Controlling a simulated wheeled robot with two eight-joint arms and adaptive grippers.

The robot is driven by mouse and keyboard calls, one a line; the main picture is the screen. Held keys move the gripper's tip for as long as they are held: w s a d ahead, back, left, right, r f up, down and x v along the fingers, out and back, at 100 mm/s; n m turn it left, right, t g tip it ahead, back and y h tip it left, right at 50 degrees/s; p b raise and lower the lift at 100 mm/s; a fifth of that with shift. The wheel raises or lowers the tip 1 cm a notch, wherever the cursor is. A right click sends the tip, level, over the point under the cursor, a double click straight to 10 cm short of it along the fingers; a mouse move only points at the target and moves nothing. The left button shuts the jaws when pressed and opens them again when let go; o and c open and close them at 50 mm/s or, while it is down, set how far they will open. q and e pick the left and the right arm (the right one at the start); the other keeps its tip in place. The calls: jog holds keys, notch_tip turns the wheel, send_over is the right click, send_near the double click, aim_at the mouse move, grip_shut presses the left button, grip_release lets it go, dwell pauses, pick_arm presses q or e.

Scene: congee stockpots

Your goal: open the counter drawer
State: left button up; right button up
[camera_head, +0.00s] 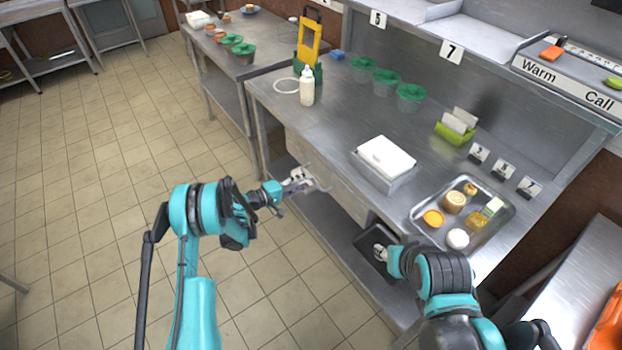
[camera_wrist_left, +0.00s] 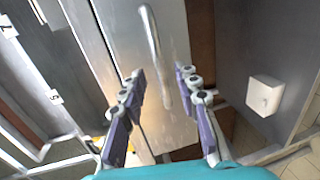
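The counter drawer has a pale metal front (camera_head: 346,194) below the countertop and looks closed. Its curved bar handle (camera_head: 322,178) is partly hidden by my left gripper (camera_head: 302,180), which is at the drawer front. In the left wrist view, my left gripper (camera_wrist_left: 165,92) is open, with its purple-grey fingers apart. The silver handle (camera_wrist_left: 153,45) runs into the space between them, against the drawer front (camera_wrist_left: 112,30). I cannot tell whether any finger touches it. My right gripper (camera_head: 380,251) is low by the counter's right part, and its fingers are too small to read.
The steel counter (camera_head: 325,118) carries a white box (camera_head: 386,157), a food tray (camera_head: 419,212), green-lidded tubs (camera_head: 386,82), a squeeze bottle (camera_head: 307,87) and a yellow stand (camera_head: 310,42). A dark bin (camera_head: 366,240) is under it near my right gripper. The tiled floor (camera_head: 110,150) at left is clear.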

pick_arm(q)
jog(key=shift+b+x, duration=0.5)
jog(key=shift+x, duration=1.6)
jog(key=shift+w, duration=0.1)
grip_shut()
jog(key=shift+a, duration=0.1)
